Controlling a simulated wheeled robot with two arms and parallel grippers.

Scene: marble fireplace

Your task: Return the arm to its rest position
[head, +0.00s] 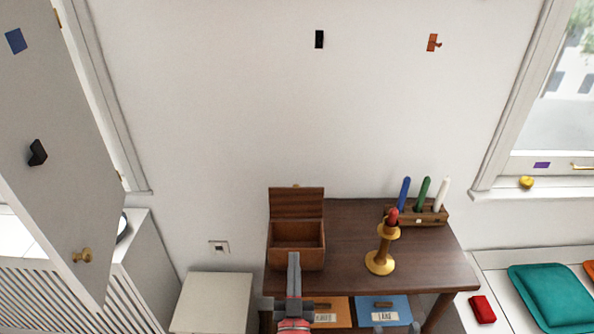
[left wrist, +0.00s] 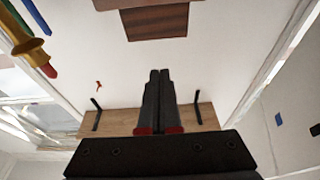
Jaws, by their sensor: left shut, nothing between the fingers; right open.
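My left gripper (head: 293,258) comes up from the bottom of the head view, in front of the open wooden box (head: 297,258) in the picture. Its two dark fingers are together with nothing between them, as the left wrist view also shows (left wrist: 160,74). Whether it touches the box cannot be told from the head view. My right gripper (head: 397,328) shows only as grey tips at the bottom edge, apart from each other, before the blue drawer; the rest is cut off.
The dark wooden table (head: 345,250) bears the box, a yellow candlestick (head: 380,263) with a red candle (head: 392,216), and a rack (head: 425,217) with blue, green and white candles. Below are an orange drawer (head: 338,306) and a blue drawer (head: 395,305). An open white door (head: 60,150) stands left.

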